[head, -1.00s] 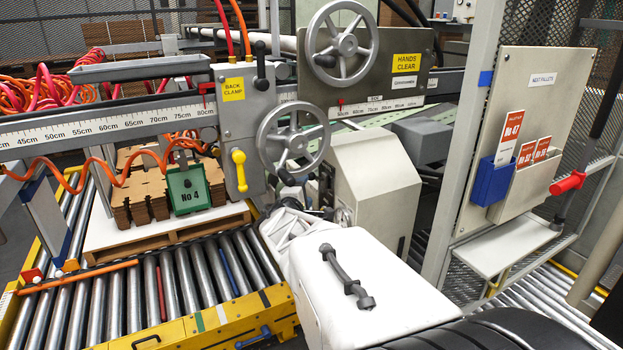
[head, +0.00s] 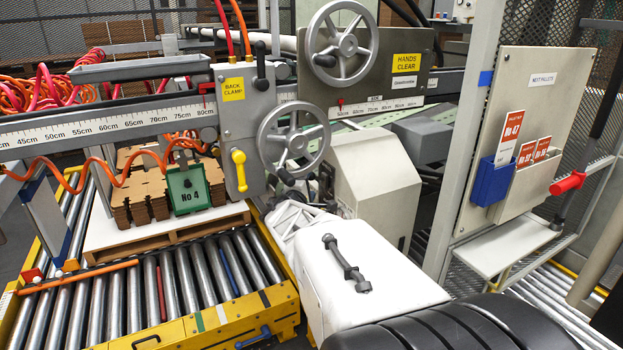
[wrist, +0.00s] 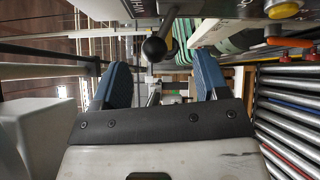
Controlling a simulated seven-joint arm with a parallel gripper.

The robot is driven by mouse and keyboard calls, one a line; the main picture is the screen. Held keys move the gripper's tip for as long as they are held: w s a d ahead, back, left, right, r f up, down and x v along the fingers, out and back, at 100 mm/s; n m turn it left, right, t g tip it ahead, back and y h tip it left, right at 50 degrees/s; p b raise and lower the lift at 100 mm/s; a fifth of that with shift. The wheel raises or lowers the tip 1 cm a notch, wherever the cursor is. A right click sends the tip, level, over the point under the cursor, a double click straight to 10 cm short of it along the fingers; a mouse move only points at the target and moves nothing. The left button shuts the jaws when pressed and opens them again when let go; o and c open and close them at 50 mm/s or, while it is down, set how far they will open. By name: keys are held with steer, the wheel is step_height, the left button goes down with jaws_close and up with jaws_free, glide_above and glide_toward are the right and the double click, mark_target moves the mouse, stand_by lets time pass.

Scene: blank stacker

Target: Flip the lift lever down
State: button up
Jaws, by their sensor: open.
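A lever with a black ball knob (wrist: 155,48) stands just beyond and between my fingertips in the wrist view. I see no label on it, so I cannot be sure it is the lift lever. A dark knob (head: 286,177) shows below the lower handwheel in the head view; it may be the same one. My gripper (wrist: 160,78) is open, with blue fingers apart and nothing held between them. In the head view my own white arm hides most of the gripper.
The grey clamp box (head: 243,125) carries a yellow lever (head: 239,170) and a black-knobbed lever (head: 262,72). Two handwheels (head: 337,44) stand close by. A beige housing (head: 375,195) is right of my wrist. A red-handled lever (head: 567,183) is far right. Rollers (head: 190,285) lie at left.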

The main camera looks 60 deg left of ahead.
mark_target(311, 178)
steer(key=shift+x, duration=2.35)
